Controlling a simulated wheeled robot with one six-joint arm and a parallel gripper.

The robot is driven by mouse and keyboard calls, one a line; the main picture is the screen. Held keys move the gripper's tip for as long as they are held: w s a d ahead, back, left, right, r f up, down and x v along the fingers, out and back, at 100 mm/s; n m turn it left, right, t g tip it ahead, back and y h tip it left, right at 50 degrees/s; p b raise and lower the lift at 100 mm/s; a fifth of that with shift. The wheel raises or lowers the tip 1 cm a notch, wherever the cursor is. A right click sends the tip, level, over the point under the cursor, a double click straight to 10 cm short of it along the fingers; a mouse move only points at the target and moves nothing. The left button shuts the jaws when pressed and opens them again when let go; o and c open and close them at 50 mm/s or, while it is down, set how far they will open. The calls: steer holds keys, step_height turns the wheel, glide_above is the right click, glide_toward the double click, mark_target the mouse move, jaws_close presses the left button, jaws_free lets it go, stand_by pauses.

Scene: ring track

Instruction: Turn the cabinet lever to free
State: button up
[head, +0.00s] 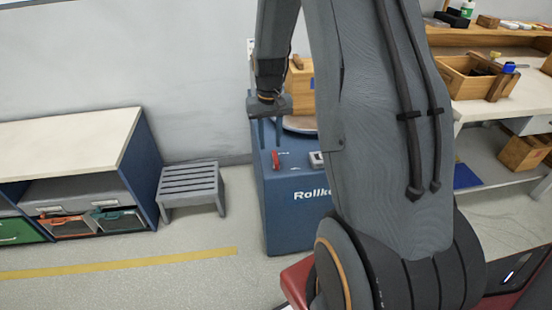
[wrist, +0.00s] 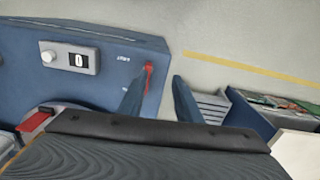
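The blue cabinet (head: 290,225) stands against the wall, partly hidden behind my arm in the head view. I cannot tell whether a finger touches the lever.
The counter box in the wrist view (wrist: 70,58) shows 0 beside a white knob. A grey slatted stool (head: 191,187) stands left of the cabinet, next to a low shelf unit (head: 138,160). A workbench (head: 480,108) is at right. The floor in front is clear.

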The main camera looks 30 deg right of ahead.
mark_target(276, 159)
steer(key=shift+m, duration=0.3)
steer(key=w+d+f, duration=0.2)
steer(key=d+f, duration=0.1)
steer(key=shift+w+d+f, duration=0.2)
steer(key=shift+d+f, duration=0.05)
steer(key=shift+d, duration=0.05)
steer(key=shift+f+p, duration=0.35)
steer(key=shift+f, duration=3.5)
jaws_close()
